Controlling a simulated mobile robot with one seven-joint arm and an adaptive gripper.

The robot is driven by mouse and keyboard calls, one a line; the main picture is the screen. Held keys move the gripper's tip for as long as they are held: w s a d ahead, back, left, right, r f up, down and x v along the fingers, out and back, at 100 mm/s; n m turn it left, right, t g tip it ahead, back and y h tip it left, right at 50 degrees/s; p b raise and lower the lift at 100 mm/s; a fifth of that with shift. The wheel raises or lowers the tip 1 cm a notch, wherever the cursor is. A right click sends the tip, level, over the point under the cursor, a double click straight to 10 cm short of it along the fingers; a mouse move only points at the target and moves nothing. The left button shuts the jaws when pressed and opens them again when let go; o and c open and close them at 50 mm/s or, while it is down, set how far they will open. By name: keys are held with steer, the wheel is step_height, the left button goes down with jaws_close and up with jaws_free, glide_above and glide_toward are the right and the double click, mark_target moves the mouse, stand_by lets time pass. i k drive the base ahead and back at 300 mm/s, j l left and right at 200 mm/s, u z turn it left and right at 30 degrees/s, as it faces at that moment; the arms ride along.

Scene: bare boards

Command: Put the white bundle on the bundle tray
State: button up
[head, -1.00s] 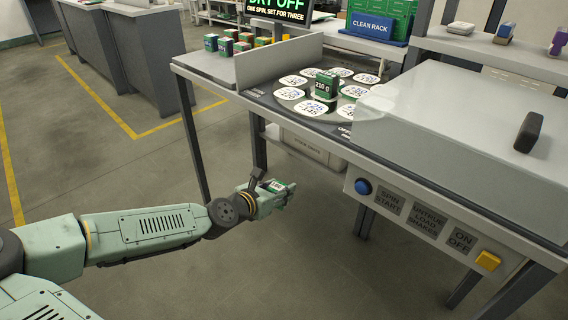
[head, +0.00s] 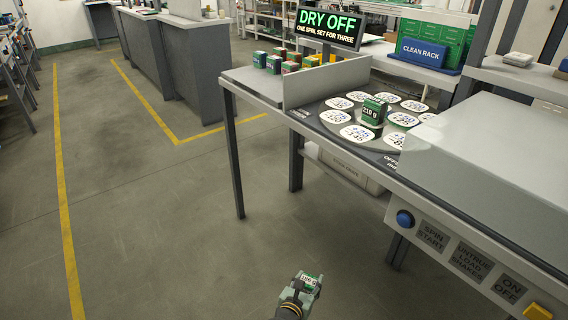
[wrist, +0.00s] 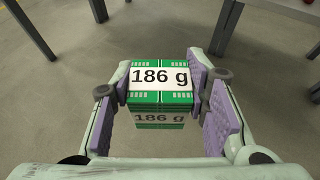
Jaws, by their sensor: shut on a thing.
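My gripper (head: 300,290) is low in the head view, over bare floor in front of the bench. It is shut on a green block with a white label reading 186 g (wrist: 160,77), which sits between its purple pads in the wrist view. The block's label also shows in the head view (head: 309,280). I see no all-white bundle and nothing that I can tell is the bundle tray.
The bench has a dark round plate (head: 336,117) with several white number discs and a green 210 g block (head: 373,110). A grey partition (head: 326,84) separates small coloured blocks (head: 274,64). A grey hood (head: 490,150) stands right. Open floor lies left.

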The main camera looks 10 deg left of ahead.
mark_target(240, 71)
steer(key=i+j+u, duration=0.1)
steer(key=i+j, duration=0.55)
steer(key=j, duration=0.2)
steer(key=i+j+u, duration=0.15)
steer(key=i+j, duration=0.5)
steer(key=j, duration=0.1)
